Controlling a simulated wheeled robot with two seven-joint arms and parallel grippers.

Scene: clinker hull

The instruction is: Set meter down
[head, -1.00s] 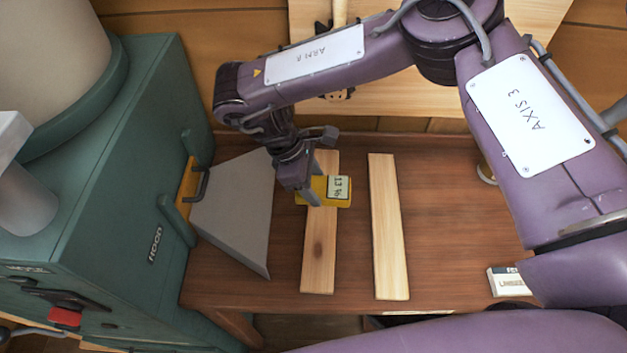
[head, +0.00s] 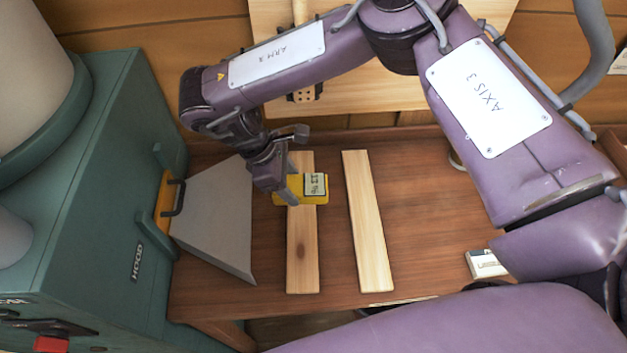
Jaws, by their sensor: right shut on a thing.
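The yellow meter (head: 318,190) with a small pale display is at the left plank, near its upper half. My right gripper (head: 284,190) comes down from above and is shut on the meter at its left side. The meter appears to be over or on the left wooden plank (head: 302,250); I cannot tell whether it touches the wood. My left gripper does not show.
A second pale plank (head: 367,230) lies to the right on the brown bench (head: 420,220). A grey hood (head: 220,225) on the green machine (head: 110,200) stands close on the left. A small white box (head: 486,264) lies at the right. Bare bench lies between.

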